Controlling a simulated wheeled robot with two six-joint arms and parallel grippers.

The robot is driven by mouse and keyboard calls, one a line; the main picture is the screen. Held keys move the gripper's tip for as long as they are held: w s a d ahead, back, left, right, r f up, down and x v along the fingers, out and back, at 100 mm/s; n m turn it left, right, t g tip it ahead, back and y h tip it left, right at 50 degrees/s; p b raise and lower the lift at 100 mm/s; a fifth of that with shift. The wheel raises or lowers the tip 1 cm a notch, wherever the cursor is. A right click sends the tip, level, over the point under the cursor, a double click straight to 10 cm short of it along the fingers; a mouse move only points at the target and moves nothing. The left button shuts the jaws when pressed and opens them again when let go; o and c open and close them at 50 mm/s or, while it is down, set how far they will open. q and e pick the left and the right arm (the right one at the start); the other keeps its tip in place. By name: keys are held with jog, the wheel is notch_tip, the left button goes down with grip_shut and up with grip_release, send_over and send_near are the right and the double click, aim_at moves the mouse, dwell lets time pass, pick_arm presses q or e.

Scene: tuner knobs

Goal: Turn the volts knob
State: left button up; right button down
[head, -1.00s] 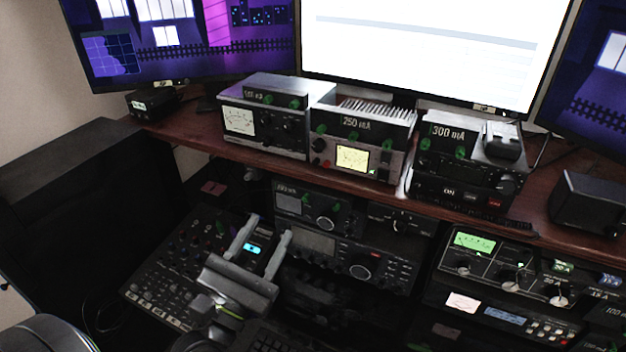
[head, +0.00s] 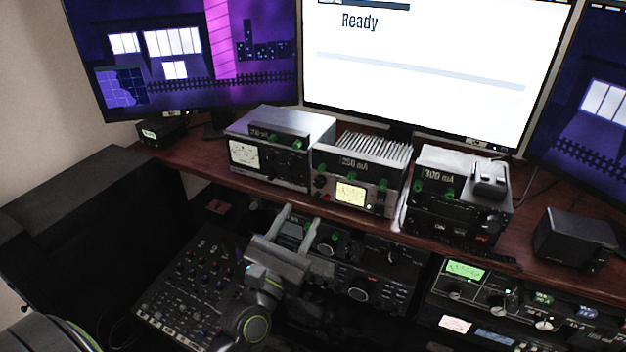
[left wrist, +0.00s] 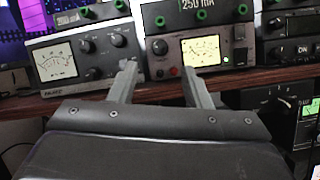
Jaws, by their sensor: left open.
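My left gripper (head: 300,215) is open and empty, with its two fingers pointing at the front edge of the upper shelf. In the left wrist view its fingers (left wrist: 160,70) stand apart in front of the middle meter unit (left wrist: 170,75), with a dark knob (left wrist: 159,47) and a lit yellow meter beyond. No visible touch shows. The left meter unit (head: 262,165) has a white meter and dark knobs. The middle unit (head: 357,180) reads 250 mA and the right unit (head: 440,180) reads 300 mA. I cannot read any volts label. My right gripper is not in view.
A mixer panel (head: 190,285) and a radio (head: 375,275) lie below the shelf (head: 190,160). A tuner with a green meter (head: 465,270) is at lower right. Monitors stand behind the units. A black speaker (head: 575,235) sits at the shelf's right.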

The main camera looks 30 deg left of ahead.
aim_at(318, 185)
pick_arm(q)
jog(key=p+x, duration=0.3)
jog(key=x, duration=0.2)
jog(key=shift+w+r, duration=0.1)
jog(key=shift+r, duration=0.1)
jog(key=shift+p+x, duration=0.4)
jog(key=shift+x, duration=0.45)
jog(key=shift+f, duration=0.15)
jog(key=shift+c, duration=0.4)
grip_shut()
